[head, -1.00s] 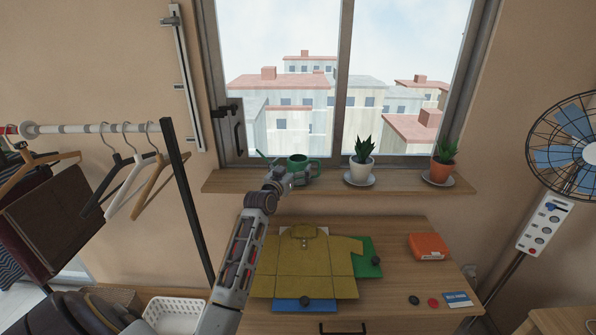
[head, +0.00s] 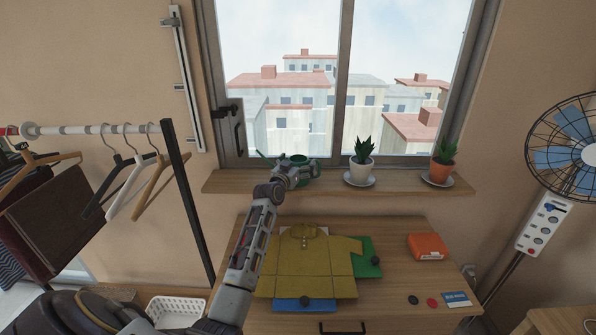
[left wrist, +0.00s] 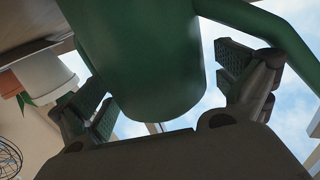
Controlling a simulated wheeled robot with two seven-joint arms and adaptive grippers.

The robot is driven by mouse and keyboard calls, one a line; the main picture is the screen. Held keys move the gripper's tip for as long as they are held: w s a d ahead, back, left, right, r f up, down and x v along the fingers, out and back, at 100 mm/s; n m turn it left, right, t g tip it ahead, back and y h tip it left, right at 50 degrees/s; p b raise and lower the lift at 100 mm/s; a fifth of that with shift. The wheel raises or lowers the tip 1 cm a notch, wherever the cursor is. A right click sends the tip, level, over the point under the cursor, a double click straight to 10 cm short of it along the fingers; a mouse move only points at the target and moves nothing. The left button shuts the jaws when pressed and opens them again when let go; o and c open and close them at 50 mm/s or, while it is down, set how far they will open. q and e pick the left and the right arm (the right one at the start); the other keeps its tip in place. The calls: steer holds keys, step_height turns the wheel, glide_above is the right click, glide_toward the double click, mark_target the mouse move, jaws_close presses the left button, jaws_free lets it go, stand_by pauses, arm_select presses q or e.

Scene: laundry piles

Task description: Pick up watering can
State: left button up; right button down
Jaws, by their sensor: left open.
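The green watering can (head: 301,160) stands on the wooden window sill, mostly hidden behind my left gripper and wrist in the head view. My left gripper (head: 300,173) is right in front of it. In the left wrist view the can's green body (left wrist: 155,70) fills the space between the two open fingers of the left gripper (left wrist: 160,95). One finger is on each side of the body, and gaps show beside it. Part of the can's green handle or spout curves off to the upper right there. My right gripper is not in view.
On the sill (head: 325,181), a white potted plant (head: 361,169) and an orange potted plant (head: 441,171) stand to the right on saucers. Below is a table (head: 395,240) with a folded yellow shirt (head: 302,262). A clothes rack with hangers (head: 130,172) is at the left.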

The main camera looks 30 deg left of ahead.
arm_select(q)
steer(key=shift+w, duration=0.1)
stand_by(0.4)
steer(key=c, duration=1.3)
steer(key=shift+r, duration=0.2)
steer(key=shift+c, duration=0.2)
step_height(320, 180, up, 10)
steer(key=shift+f, duration=0.15)
steer(key=shift+f, duration=0.1)
